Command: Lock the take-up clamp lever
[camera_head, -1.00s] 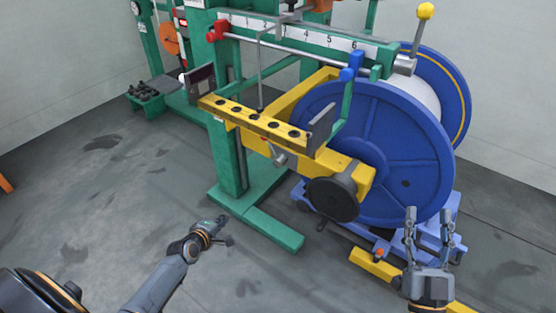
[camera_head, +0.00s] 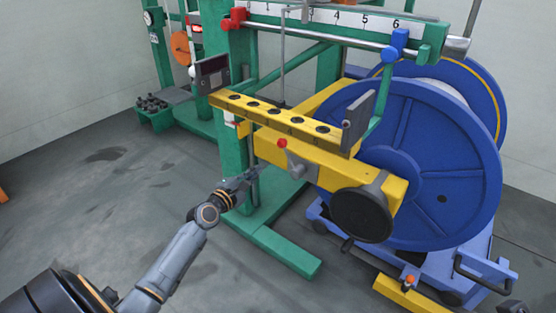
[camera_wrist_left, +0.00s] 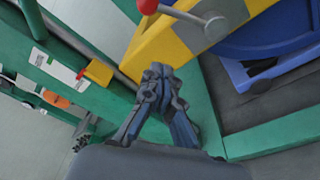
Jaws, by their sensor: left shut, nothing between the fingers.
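The clamp lever, a short rod with a red knob (camera_head: 283,143), sits on a grey hub (camera_head: 298,168) on the front of the yellow beam (camera_head: 330,170). The knob points up and left from the hub. In the left wrist view the red knob (camera_wrist_left: 148,6) and hub (camera_wrist_left: 215,28) are at the top, ahead of the fingers. My left gripper (camera_head: 251,175) is shut and empty, left of and a little below the lever, apart from it. Its closed fingertips also show in the left wrist view (camera_wrist_left: 160,70). My right gripper is not in view.
A large blue reel (camera_head: 430,150) stands right of the beam, with a dark round disc (camera_head: 362,214) before it. A green base beam (camera_head: 285,250) lies on the floor. A yellow bar with holes (camera_head: 270,114) runs above the lever.

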